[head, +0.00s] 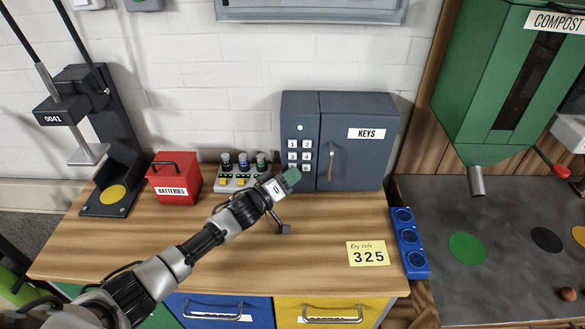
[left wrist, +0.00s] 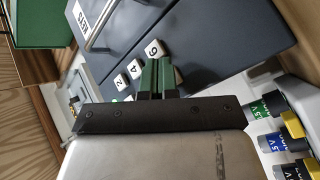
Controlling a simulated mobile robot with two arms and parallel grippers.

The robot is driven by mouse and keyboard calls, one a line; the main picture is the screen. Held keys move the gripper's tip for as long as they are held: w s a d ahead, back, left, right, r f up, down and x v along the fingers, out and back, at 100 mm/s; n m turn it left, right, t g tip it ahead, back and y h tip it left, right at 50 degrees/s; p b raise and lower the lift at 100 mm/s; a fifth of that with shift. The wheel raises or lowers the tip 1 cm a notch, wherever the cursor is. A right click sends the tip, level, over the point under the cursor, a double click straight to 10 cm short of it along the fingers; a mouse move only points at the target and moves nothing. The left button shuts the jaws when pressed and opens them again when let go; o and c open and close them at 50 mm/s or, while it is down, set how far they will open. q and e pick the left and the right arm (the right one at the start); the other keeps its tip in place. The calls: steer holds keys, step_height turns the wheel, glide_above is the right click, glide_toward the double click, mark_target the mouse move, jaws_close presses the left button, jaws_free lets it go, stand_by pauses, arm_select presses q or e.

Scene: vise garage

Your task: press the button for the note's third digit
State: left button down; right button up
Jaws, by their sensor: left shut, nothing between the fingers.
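The yellow note (head: 368,253) lies on the workbench and reads "Key safe 325". The dark blue-grey key safe (head: 352,160) has a white keypad (head: 299,150) on its left part, with a lit green lamp (head: 300,128) above. My left gripper (head: 290,179), with green fingers, is at the lower end of the keypad. In the left wrist view its fingers (left wrist: 157,76) are shut and empty, pointing at the keypad. Buttons 2, 4 and the 6 button (left wrist: 154,49) show beside them; the left column is hidden there. I cannot tell whether the fingertips touch a button.
A battery rack (head: 238,180) stands left of the safe, close to my left gripper. A red batteries box (head: 174,178) and a black press (head: 110,150) stand further left. A blue strip with round sockets (head: 411,243) lies right of the note. The front middle of the bench is clear.

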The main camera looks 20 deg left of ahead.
arm_select(q)
steer(key=shift+s+d+p, duration=0.25)
steer(key=shift+s+p, duration=0.4)
steer(key=shift+s, duration=0.2)
steer(key=s+p, duration=0.1)
steer(key=s, duration=0.1)
steer(key=s+d+p, duration=0.1)
steer(key=s+p, duration=0.1)
steer(key=shift+s+d, duration=0.2)
steer(key=shift+s, duration=0.2)
steer(key=shift+f, duration=0.1)
stand_by(0.6)
